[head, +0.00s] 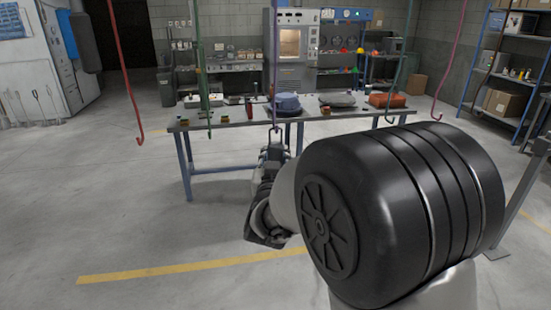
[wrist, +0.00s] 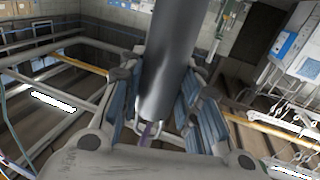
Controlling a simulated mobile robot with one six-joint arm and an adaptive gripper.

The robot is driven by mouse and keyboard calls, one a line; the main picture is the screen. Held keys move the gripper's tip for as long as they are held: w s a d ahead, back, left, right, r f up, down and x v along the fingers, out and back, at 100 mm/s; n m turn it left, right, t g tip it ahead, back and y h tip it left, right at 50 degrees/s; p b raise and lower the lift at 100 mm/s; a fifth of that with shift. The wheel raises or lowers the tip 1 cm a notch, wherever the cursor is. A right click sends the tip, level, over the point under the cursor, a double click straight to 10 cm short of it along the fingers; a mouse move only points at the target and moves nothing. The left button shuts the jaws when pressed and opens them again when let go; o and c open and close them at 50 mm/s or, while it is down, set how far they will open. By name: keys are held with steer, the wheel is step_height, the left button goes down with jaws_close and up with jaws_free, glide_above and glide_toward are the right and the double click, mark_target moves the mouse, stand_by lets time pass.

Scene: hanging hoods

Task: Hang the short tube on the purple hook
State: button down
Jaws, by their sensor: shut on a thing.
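A dark grey tube (wrist: 172,65) fills the middle of the wrist view, with a thin metal loop (wrist: 140,131) at its lower end. My gripper (wrist: 160,92) is shut on the tube, its blue-padded fingers on either side. The purple hook (head: 275,85) hangs from above in the head view, and its lower end reaches my gripper (head: 273,152). A bit of purple (wrist: 149,132) shows at the loop in the wrist view. I cannot tell whether the hook passes through the loop. The tube is hard to make out in the head view.
A red hook (head: 124,75) and a green hook (head: 201,80) hang to the left. A teal hook (head: 404,60) and a pink hook (head: 450,65) hang to the right. A workbench (head: 235,116) with several items stands behind my gripper. The floor at left is clear.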

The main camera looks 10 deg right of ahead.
steer(key=c, duration=1.1)
jaws_free()
steer(key=shift+f, duration=0.1)
steer(key=s+a+f+n+g+y, duration=0.1)
steer(key=s+a+n+g+y, duration=0.15)
steer(key=s, duration=0.85)
steer(key=s+a+f+n+g+y, duration=0.1)
steer(key=s+a+g+y, duration=0.25)
steer(key=s, duration=0.65)
steer(key=s+d+f+g, duration=0.2)
steer(key=s+d+g, duration=0.1)
steer(key=s, duration=0.7)
steer(key=s+d+f+g+h, duration=0.1)
steer(key=s+d+f+g, duration=0.2)
steer(key=s, duration=0.7)
steer(key=shift+g, duration=0.4)
